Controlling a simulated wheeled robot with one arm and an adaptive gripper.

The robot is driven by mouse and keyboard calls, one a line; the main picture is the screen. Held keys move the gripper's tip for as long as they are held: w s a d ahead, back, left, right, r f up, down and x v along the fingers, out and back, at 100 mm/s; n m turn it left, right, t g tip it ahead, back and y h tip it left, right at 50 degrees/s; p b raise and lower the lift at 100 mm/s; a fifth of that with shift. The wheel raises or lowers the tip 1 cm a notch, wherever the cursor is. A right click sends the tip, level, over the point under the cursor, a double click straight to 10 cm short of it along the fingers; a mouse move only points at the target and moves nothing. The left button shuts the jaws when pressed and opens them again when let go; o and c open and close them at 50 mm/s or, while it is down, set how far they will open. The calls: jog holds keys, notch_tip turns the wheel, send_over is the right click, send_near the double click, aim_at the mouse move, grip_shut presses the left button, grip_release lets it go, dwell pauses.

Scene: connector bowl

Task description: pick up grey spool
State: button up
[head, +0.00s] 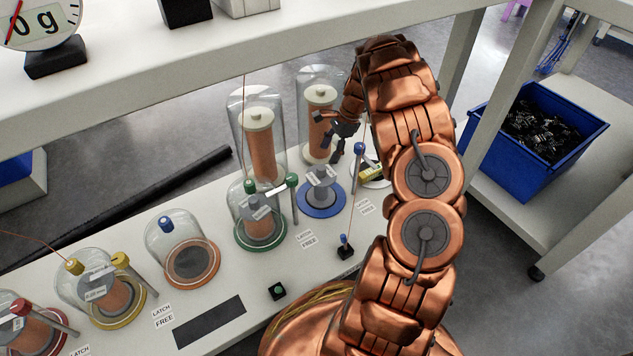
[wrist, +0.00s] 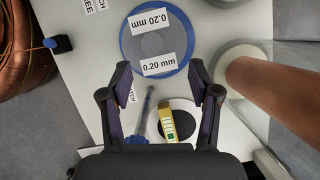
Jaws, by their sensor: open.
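The grey spool (head: 320,188) stands upright on a round blue base (head: 316,211) on the white bench, with no glass dome over it. White labels reading 0.20 mm are on it. In the wrist view the grey spool (wrist: 152,43) is seen from above, on the blue base (wrist: 128,52), beyond my fingertips. My gripper (head: 330,138) is above and slightly behind the spool in the head view.
Tall glass domes over copper spools (head: 262,150) (head: 318,125) stand close behind. A green-based domed spool (head: 262,222) is just left. A blue-topped post (head: 358,150) and a yellow block (head: 371,172) on a white disc are close right. A shelf (head: 140,75) runs overhead.

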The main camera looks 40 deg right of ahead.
aim_at(322, 167)
jog(key=shift+b+x, duration=0.45)
jog(key=shift+x, duration=0.8)
jog(key=shift+s+a+f+b, duration=0.15)
jog(key=shift+a+f+b, duration=0.25)
jog(key=shift+f+b, duration=0.15)
jog(key=shift+s+a+f+b, duration=0.2)
jog(key=shift+a+f+b, duration=0.25)
jog(key=shift+f, duration=0.15)
jog(key=shift+b+x, duration=0.45)
jog(key=shift+x, duration=0.55)
jog(key=shift+c, duration=0.4)
grip_shut()
